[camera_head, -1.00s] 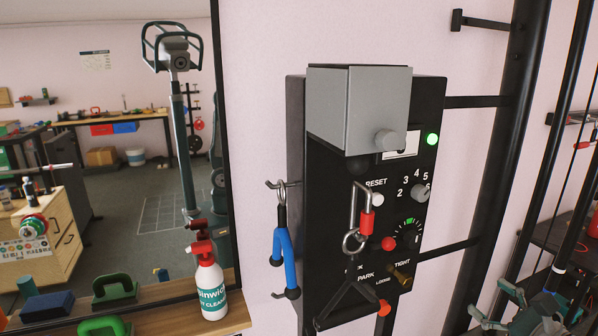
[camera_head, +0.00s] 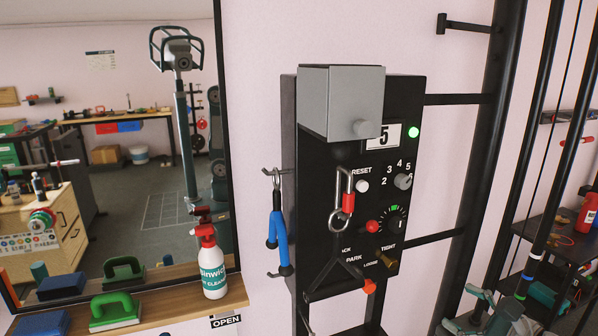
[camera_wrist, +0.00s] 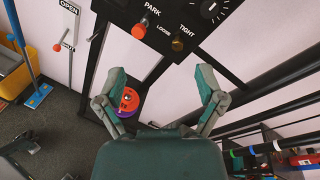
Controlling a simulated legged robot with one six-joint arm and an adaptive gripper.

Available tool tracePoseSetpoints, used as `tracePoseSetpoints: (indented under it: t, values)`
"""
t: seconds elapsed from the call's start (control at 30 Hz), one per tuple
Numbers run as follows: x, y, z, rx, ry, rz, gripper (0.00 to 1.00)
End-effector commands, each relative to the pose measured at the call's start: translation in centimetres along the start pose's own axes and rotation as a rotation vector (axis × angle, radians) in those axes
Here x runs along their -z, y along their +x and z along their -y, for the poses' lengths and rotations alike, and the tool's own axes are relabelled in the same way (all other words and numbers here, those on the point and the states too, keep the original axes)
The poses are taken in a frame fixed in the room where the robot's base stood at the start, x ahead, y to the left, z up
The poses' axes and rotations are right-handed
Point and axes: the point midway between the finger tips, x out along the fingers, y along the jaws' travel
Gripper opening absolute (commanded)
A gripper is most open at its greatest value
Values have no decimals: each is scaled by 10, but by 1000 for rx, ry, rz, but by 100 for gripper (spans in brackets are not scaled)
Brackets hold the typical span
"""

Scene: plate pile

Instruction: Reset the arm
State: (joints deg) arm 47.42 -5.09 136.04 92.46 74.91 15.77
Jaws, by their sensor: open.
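My gripper (camera_wrist: 161,76) is open and empty in the wrist view, its two fingers spread apart in front of the lower part of a black control panel (camera_head: 345,225). In the head view, green-grey parts of my arm (camera_head: 488,318) show at the bottom right, to the right of the panel and apart from it. The panel carries a white button by the word RESET (camera_head: 362,186), a numbered knob (camera_head: 403,181), a red knob (camera_head: 372,227) and a brass knob (camera_head: 387,259).
A grey box (camera_head: 340,103) juts from the panel's top. A spray bottle (camera_head: 211,268) and green-handled block (camera_head: 116,309) stand on a wooden shelf left. Black rack posts (camera_head: 478,150) stand right.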

Motion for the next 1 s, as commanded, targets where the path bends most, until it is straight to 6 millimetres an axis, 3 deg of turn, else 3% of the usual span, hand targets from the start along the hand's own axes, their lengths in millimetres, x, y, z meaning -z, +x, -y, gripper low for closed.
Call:
tracePoseSetpoints:
  t: [0.17, 0.37, 0.6, 0.8, 1.0]
  values:
    - [-16, 13, -34, -162, -119, -21, 88]
    - [-37, 20, -89, -413, -345, -54, 88]
    - [-54, 1, -164, -809, -850, -102, 88]
    - [-56, -27, -188, -1055, -1351, -133, 88]
    - [-61, -46, -180, -1184, -1812, -163, 88]
